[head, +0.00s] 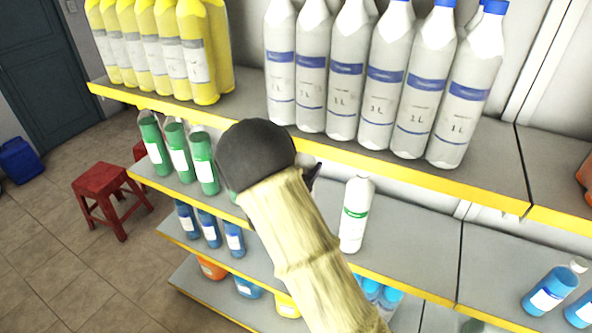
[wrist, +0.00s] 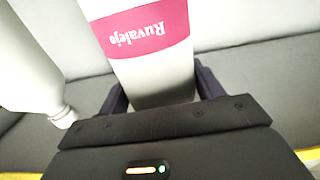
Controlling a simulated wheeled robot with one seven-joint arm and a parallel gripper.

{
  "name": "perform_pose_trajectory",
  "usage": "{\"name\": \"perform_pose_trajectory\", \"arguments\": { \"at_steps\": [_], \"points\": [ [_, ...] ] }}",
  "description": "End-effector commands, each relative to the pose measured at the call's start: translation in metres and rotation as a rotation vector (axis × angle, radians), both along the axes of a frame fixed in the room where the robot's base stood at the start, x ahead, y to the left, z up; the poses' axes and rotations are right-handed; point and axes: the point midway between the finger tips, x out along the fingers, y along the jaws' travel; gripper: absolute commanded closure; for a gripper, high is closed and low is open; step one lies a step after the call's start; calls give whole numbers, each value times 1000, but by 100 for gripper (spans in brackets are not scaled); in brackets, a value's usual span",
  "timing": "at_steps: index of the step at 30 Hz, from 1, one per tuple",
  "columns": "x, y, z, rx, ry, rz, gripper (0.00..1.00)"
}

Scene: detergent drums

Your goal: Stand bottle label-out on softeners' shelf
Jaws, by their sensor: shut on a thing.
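In the wrist view my gripper (wrist: 162,88) is shut on a white bottle (wrist: 158,76), one finger on each side. The bottle has a pink label band (wrist: 146,32) that faces the wrist camera; its word "Ruvalejo" reads upside down there. In the head view the held bottle is hidden behind my arm, and only a dark bit of my gripper (head: 313,177) shows at the second shelf (head: 408,235). On that shelf a white bottle with a green-edged label (head: 355,215) stands upright just right of my gripper. I cannot tell which shelf is the softeners'.
Green bottles (head: 178,152) stand left of my arm on the second shelf. Large grey-white bottles (head: 389,80) and yellow bottles (head: 165,45) fill the shelf above. A white bottle (wrist: 30,70) is close left in the wrist view.

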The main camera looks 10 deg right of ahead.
Motion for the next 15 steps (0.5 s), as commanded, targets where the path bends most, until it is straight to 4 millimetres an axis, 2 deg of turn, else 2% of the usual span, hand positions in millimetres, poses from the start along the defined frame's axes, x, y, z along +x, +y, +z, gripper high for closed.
{"name": "perform_pose_trajectory", "arguments": {
  "at_steps": [15],
  "points": [
    [8,-9,3,-2,-7,-6,100]
  ]
}}
